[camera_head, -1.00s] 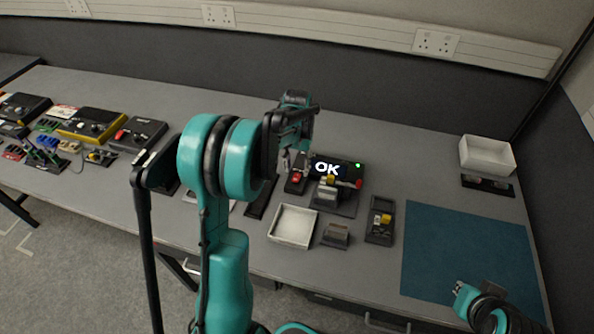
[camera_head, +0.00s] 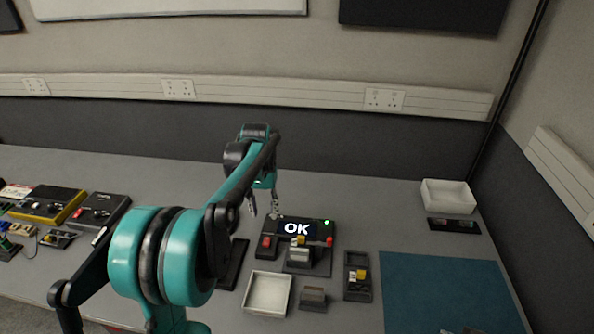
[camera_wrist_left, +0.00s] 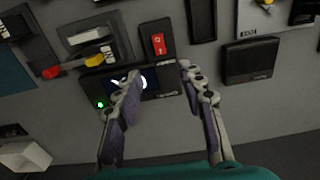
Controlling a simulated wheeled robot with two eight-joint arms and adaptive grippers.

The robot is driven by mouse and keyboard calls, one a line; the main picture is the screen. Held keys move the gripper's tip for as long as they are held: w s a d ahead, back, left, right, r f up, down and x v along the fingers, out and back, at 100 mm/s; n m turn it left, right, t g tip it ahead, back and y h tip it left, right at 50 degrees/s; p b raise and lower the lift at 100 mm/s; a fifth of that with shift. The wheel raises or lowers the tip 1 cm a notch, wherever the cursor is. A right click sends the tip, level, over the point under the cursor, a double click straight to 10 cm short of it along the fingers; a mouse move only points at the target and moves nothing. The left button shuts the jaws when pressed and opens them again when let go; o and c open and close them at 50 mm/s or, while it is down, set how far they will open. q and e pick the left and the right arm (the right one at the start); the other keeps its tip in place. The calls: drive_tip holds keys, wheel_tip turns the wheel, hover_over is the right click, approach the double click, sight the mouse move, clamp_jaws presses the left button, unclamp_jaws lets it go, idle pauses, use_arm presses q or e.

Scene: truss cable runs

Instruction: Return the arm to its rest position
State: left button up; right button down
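My left arm rises from the lower left in the head view. My left gripper (camera_head: 263,205) hangs at its end above the table, just behind a black tester with a lit "OK" display (camera_head: 297,228). In the left wrist view the left gripper (camera_wrist_left: 160,73) has its two fingers spread, with nothing between them. The tester's display (camera_wrist_left: 140,80) lies beyond them, partly covered by the left finger. A small part of my right gripper (camera_head: 460,329) shows at the bottom edge of the head view; its fingers cannot be made out.
A white tray (camera_head: 268,294), a grey block (camera_head: 313,298) and a black holder with a yellow part (camera_head: 357,276) stand in front of the tester. A blue mat (camera_head: 440,290) and white bin (camera_head: 448,197) are at the right. The table behind is clear up to the wall.

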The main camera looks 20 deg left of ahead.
use_arm(q)
drive_tip(key=s+d+r+m+t, duration=0.1)
drive_tip(key=s+d+r+t, duration=0.25)
drive_tip(key=s+d, duration=0.55)
drive_tip(key=s+d+f+m+t, duration=0.1)
drive_tip(key=s+d+f+t, duration=0.2)
drive_tip(key=s+d, duration=0.3)
drive_tip(key=s, duration=0.5)
drive_tip(key=shift+d+m+t, duration=0.35)
drive_tip(key=shift+m, duration=0.05)
